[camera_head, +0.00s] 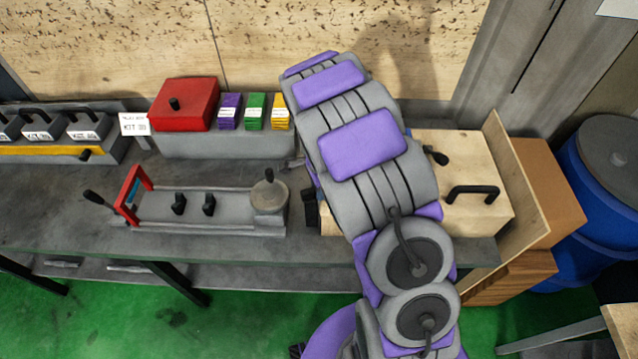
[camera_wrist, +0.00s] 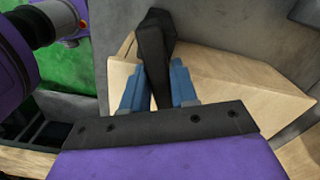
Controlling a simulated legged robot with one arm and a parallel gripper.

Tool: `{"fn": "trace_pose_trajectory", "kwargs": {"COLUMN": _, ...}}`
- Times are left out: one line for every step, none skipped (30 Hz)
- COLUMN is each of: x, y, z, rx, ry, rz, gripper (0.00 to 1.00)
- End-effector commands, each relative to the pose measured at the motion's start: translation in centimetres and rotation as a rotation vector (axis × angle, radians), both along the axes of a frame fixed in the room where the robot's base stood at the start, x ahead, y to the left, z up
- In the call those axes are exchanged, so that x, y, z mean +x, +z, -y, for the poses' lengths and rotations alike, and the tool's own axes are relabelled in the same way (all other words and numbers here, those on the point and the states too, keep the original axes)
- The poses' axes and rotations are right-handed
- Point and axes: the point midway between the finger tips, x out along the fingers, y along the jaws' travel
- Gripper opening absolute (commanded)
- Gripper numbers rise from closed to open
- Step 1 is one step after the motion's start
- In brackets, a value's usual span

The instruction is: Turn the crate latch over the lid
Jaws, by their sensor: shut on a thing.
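A light wooden crate (camera_head: 455,222) with a black lid handle (camera_head: 473,193) stands at the right end of the bench. My arm covers its left part in the head view. A black knob-ended piece (camera_head: 436,155) shows at the lid's back, beside my arm. In the wrist view my gripper (camera_wrist: 158,85) is shut with its blue fingers on either side of a black latch lever (camera_wrist: 154,42). The lever stands up between the fingers, in front of pale wood (camera_wrist: 235,85).
A grey fixture with a red handle (camera_head: 132,190) lies left on the bench. Behind it are a red box (camera_head: 184,104) and purple, green and yellow blocks (camera_head: 255,110). A wooden board (camera_head: 520,185), brown boxes (camera_head: 552,190) and a blue drum (camera_head: 600,200) stand right of the crate.

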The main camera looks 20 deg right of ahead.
Motion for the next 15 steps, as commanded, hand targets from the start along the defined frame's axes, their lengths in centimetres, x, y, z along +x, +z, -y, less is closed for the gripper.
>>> {"fn": "trace_pose_trajectory", "kwargs": {"x": -0.05, "y": 0.01, "z": -0.08, "rx": 0.001, "ry": -0.009, "rz": -0.002, "gripper": 0.0}}
{"fn": "trace_pose_trajectory", "kwargs": {"x": -0.05, "y": 0.0, "z": -0.08, "rx": 0.001, "ry": -0.015, "rz": -0.001, "gripper": 0.0}}
{"fn": "trace_pose_trajectory", "kwargs": {"x": -0.05, "y": -0.01, "z": -0.09, "rx": 0.001, "ry": -0.021, "rz": -0.001, "gripper": 0.0}}
{"fn": "trace_pose_trajectory", "kwargs": {"x": -0.05, "y": -0.03, "z": -0.09, "rx": 0.001, "ry": -0.024, "rz": -0.001, "gripper": 0.0}}
{"fn": "trace_pose_trajectory", "kwargs": {"x": -0.04, "y": -0.03, "z": -0.1, "rx": 0.001, "ry": -0.026, "rz": -0.001, "gripper": 0.0}}
{"fn": "trace_pose_trajectory", "kwargs": {"x": -0.03, "y": -0.04, "z": -0.11, "rx": 0.001, "ry": -0.029, "rz": -0.001, "gripper": 0.0}}
{"fn": "trace_pose_trajectory", "kwargs": {"x": -0.03, "y": -0.04, "z": -0.11, "rx": 0.001, "ry": -0.03, "rz": 0.0, "gripper": 0.0}}
{"fn": "trace_pose_trajectory", "kwargs": {"x": -0.02, "y": -0.05, "z": -0.11, "rx": 0.001, "ry": -0.03, "rz": 0.0, "gripper": 0.0}}
{"fn": "trace_pose_trajectory", "kwargs": {"x": -0.01, "y": -0.05, "z": -0.12, "rx": 0.001, "ry": -0.031, "rz": 0.0, "gripper": 0.0}}
{"fn": "trace_pose_trajectory", "kwargs": {"x": -0.01, "y": -0.05, "z": -0.12, "rx": 0.001, "ry": -0.031, "rz": 0.0, "gripper": 0.0}}
{"fn": "trace_pose_trajectory", "kwargs": {"x": 0.0, "y": -0.05, "z": -0.12, "rx": 0.001, "ry": -0.031, "rz": 0.0, "gripper": 0.0}}
{"fn": "trace_pose_trajectory", "kwargs": {"x": 0.0, "y": -0.05, "z": -0.13, "rx": 0.001, "ry": -0.03, "rz": 0.0, "gripper": 0.0}}
{"fn": "trace_pose_trajectory", "kwargs": {"x": 0.01, "y": -0.05, "z": -0.13, "rx": 0.001, "ry": -0.03, "rz": 0.0, "gripper": 0.0}}
{"fn": "trace_pose_trajectory", "kwargs": {"x": 0.01, "y": -0.05, "z": -0.13, "rx": 0.001, "ry": -0.03, "rz": 0.0, "gripper": 0.0}}
{"fn": "trace_pose_trajectory", "kwargs": {"x": 0.01, "y": -0.04, "z": -0.14, "rx": 0.001, "ry": -0.03, "rz": 0.0, "gripper": 0.0}}
